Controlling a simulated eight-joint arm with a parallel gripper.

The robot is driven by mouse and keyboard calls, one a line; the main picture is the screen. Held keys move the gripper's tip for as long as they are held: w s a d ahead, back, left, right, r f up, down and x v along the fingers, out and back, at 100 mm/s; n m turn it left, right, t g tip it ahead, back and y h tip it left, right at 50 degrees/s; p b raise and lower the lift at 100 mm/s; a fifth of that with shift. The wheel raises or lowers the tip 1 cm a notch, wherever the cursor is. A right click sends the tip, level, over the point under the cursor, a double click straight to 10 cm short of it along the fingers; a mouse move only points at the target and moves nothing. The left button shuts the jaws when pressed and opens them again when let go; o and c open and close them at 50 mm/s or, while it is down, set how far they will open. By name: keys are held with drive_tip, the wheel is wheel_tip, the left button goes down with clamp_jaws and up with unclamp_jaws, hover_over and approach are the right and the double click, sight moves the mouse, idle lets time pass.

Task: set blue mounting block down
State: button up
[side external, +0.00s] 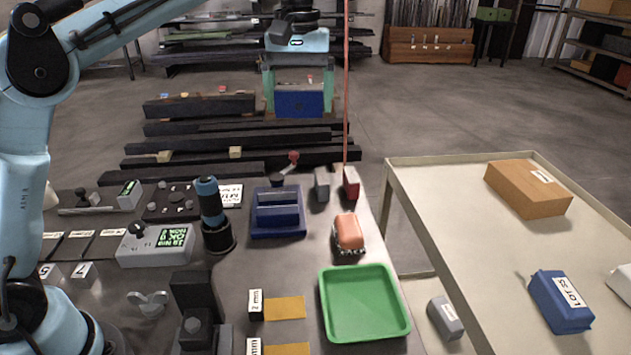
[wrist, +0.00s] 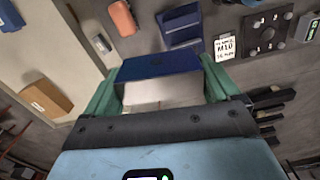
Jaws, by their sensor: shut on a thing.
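My gripper (side external: 298,90) is shut on the blue mounting block (side external: 299,104), with a green finger on each side of it. In the wrist view the block (wrist: 158,65) shows a dark blue face and a pale grey face between the fingers. A blue stepped fixture (side external: 278,212) stands on the bench, nearer the camera and apart from the block. It also shows in the wrist view (wrist: 181,24), beyond the block.
A side table (side external: 440,185) holds a cardboard box (side external: 527,188).

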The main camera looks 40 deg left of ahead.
drive_tip(key=s+d+f+m, duration=0.2)
drive_tip(key=s+d+f, duration=0.15)
drive_tip(key=d, duration=0.45)
drive_tip(key=s+d+f+m, duration=0.2)
drive_tip(key=d+f, duration=0.2)
drive_tip(key=d, duration=0.3)
drive_tip(key=s+d+f+m, duration=0.3)
drive_tip(key=s+d+f, duration=0.6)
drive_tip(key=s, duration=0.4)
hover_over(362, 303)
wheel_tip(362, 303, down, 6)
drive_tip(key=shift+s+r, duration=0.1)
drive_tip(key=shift+f, duration=2)
drive_tip(key=shift+f, duration=0.15)
drive_tip(key=o, duration=1)
wheel_tip(362, 303, up, 12)
